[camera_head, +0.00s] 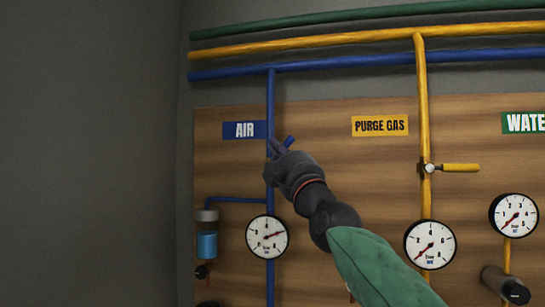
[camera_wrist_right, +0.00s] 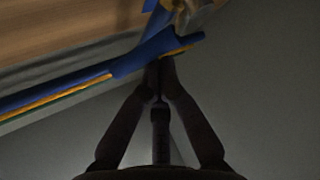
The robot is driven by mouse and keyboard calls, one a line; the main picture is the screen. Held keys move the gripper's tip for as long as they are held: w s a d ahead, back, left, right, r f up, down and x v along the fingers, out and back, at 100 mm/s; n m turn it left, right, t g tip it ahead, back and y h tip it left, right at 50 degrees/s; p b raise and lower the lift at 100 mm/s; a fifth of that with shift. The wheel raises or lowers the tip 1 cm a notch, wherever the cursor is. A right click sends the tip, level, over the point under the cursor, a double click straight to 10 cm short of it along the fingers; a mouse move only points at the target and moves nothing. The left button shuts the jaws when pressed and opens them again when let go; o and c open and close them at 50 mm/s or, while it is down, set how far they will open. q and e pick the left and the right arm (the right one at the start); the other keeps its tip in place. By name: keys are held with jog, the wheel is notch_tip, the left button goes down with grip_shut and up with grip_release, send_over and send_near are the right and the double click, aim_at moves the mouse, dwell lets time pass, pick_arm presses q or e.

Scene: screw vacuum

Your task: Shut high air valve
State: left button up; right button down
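The blue air pipe (camera_head: 270,100) runs down the wooden panel beside the blue AIR sign (camera_head: 245,130). A blue valve handle (camera_head: 289,141) shows as a short tilted piece just right of this pipe. In the right wrist view the blue handle (camera_wrist_right: 160,52) lies across the fingertips. My right gripper (camera_head: 277,150) is at the valve and hides most of its body. Its fingertips (camera_wrist_right: 160,68) are close together at the handle's edge. I see no clear grip around the handle. My left gripper is in neither view.
A purge gas pipe (camera_head: 424,110) with a yellow valve handle (camera_head: 460,167) stands to the right. A round gauge (camera_head: 267,237) and a blue filter bowl (camera_head: 207,245) sit below my gripper. Blue, yellow and green pipes cross the top. The grey wall at left is bare.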

jog(key=f+m+t+h, duration=0.1)
jog(key=m+h, duration=0.4)
jog(key=d+f+m+t+h+b, duration=0.1)
jog(key=m+h, duration=0.3)
jog(key=m, duration=0.2)
jog(key=d+f+m+t+h, duration=0.1)
jog(key=m+t+h, duration=0.1)
jog(key=m+h, duration=0.3)
jog(key=shift+s+f+h, duration=0.3)
jog(key=shift+b, duration=0.3)
jog(key=shift+f, duration=0.1)
jog(key=v, duration=1.2)
